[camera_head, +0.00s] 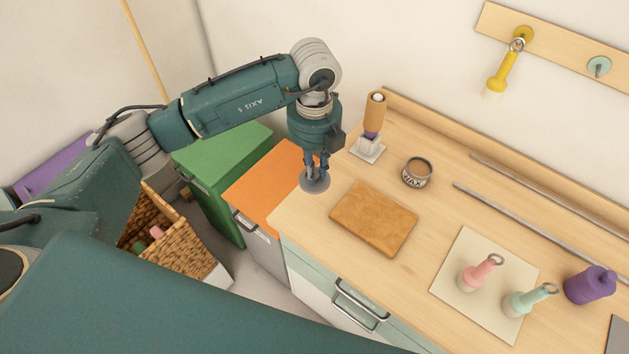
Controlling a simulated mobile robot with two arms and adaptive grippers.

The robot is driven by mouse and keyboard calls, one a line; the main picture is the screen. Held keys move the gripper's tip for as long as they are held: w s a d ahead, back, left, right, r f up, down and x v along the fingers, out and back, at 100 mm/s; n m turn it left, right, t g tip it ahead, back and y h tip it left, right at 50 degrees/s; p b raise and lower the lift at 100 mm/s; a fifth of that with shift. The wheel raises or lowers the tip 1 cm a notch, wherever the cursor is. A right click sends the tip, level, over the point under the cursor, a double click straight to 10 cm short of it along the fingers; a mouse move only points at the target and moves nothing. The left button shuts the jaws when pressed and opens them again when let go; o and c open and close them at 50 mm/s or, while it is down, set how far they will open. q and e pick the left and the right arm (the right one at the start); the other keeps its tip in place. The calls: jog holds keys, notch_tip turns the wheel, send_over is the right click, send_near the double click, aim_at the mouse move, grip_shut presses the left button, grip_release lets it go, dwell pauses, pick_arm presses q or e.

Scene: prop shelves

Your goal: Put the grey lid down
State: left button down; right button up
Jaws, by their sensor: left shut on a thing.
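The grey lid (315,186) is a small round disc at the left end of the wooden worktop (345,294). My left gripper (316,171) points down and is shut on it from above. The lid appears over the worktop's left edge, beside the orange-topped cabinet; I cannot tell whether it touches the wood or hangs just above it. A wax tin (417,179) stands without a lid on the worktop to the right, its brown contents showing. My right gripper is not in view.
A tan board (374,218) lies right of the lid. A wooden-handled brush (374,115) stands behind on a white square. Pink (480,273) and mint (528,299) handled tools sit on a cream mat (456,256). A purple object (590,285) and metal rods are farther right.

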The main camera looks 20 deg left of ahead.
pick_arm(q)
notch_tip(320, 180, down, 3)
jog(key=shift+r, duration=0.1)
notch_tip(320, 180, down, 4)
jog(key=shift+r+p, duration=0.25)
jog(key=shift+p, duration=0.5)
jog(key=shift+f, duration=0.25)
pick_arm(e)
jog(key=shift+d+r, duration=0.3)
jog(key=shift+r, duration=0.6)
pick_arm(q)
jog(key=shift+f, duration=0.2)
jog(key=c, duration=1.7)
grip_release()
jog(key=shift+o, duration=0.2)
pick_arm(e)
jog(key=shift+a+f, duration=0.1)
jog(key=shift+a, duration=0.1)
pick_arm(q)
jog(key=shift+r, duration=0.1)
